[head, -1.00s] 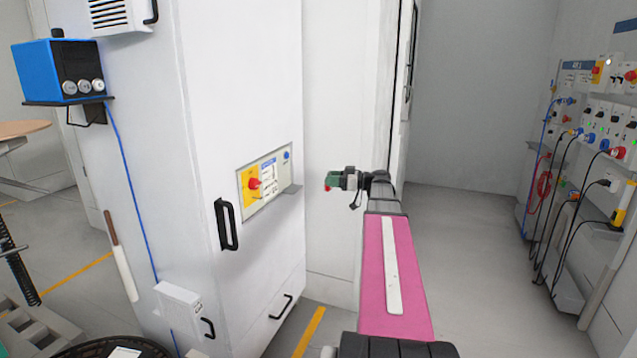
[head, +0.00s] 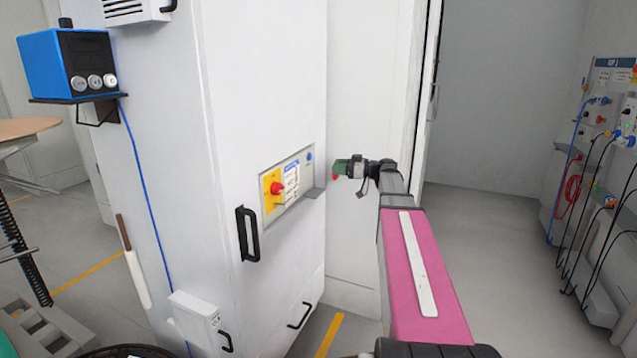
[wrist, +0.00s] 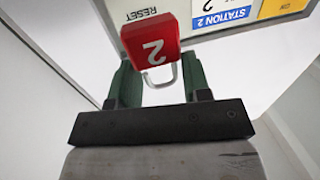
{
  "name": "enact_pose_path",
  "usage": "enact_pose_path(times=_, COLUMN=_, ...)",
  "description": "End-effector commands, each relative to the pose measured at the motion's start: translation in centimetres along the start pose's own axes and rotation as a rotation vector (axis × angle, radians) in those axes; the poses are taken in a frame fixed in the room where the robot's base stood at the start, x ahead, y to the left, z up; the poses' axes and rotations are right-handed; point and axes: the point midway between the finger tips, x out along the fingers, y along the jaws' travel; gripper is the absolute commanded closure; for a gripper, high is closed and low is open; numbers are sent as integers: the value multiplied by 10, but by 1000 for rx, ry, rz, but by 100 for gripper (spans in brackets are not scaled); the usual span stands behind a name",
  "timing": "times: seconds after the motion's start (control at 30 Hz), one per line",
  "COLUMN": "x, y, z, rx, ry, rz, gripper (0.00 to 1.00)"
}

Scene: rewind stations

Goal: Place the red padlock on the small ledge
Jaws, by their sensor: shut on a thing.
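The red padlock (wrist: 150,41), marked with a white 2, is upside down in the wrist view with its pale shackle between the green fingers of my gripper (wrist: 158,82). My gripper is shut on it. In the head view my gripper (head: 341,168) is small, at the end of the outstretched arm, and a bit of red padlock (head: 335,177) shows under its tip. The small ledge (head: 314,193) is a grey shelf at the lower right end of the control panel on the white cabinet. In the picture, the gripper appears just right of and above it.
The control panel (head: 289,183) has a red knob (head: 277,188) on yellow and a blue button. A black handle (head: 248,234) sticks out below it. A blue box (head: 67,64) stands on a wall shelf at left. Cabled panels (head: 605,150) stand at far right, with open floor between.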

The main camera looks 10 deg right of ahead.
Motion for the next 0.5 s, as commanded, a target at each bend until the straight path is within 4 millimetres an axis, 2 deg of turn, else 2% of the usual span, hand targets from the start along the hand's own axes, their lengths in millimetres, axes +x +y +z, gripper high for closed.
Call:
enact_pose_path(times=0.1, x=29, y=6, z=0, rx=0, ry=0, rz=-3, gripper=81)
enact_pose_path(times=0.37, x=84, y=17, z=0, rx=0, ry=0, rz=-2, gripper=81)
enact_pose_path(times=0.5, x=79, y=15, z=22, rx=2, ry=0, rz=1, gripper=81)
